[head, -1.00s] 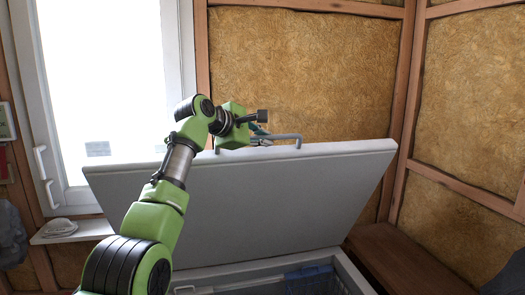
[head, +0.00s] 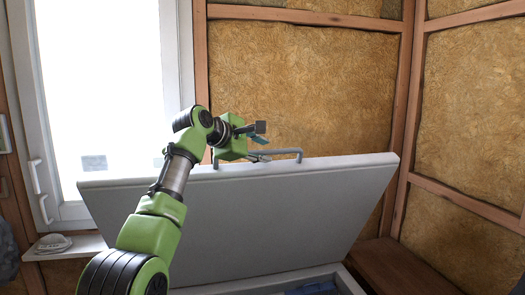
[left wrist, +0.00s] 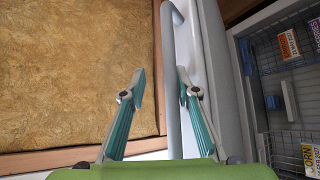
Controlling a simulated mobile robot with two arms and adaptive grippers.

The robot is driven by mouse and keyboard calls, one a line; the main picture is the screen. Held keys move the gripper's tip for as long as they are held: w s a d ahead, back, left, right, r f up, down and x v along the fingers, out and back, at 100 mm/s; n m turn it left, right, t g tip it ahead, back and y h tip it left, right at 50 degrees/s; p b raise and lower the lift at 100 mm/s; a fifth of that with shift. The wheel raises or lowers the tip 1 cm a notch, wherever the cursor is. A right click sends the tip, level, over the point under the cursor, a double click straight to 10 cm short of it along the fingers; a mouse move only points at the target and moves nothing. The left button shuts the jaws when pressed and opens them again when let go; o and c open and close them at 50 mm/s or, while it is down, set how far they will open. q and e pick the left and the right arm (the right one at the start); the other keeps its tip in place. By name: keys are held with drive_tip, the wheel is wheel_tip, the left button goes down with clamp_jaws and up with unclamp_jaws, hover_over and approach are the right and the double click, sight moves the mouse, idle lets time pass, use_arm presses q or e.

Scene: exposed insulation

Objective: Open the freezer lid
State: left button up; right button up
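The freezer lid (head: 270,220) is a grey panel, raised and tilted back above the freezer body (head: 348,280). A grey bar handle (head: 275,152) sits on its top edge; it also shows in the left wrist view (left wrist: 171,120). My left gripper (head: 264,142) is at the handle, behind the lid's upper edge. In the left wrist view its two teal fingers (left wrist: 162,80) are apart, with the bar between them in the picture. Whether either finger touches the bar I cannot tell. My right gripper is not in view.
A wire basket (left wrist: 292,100) with labelled cards is inside the freezer. A bright window (head: 100,90) is behind at the left, with a sill (head: 75,248) holding a pale object. Insulated walls (head: 300,80) stand behind. A brown wooden bench (head: 405,265) is at the right.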

use_arm(q)
drive_tip(key=shift+s, duration=0.15)
drive_tip(key=shift+s, duration=0.1)
drive_tip(key=v, duration=1.1)
drive_tip(key=shift+s+a, duration=0.25)
drive_tip(key=shift+a, duration=0.1)
drive_tip(key=shift+r, duration=0.1)
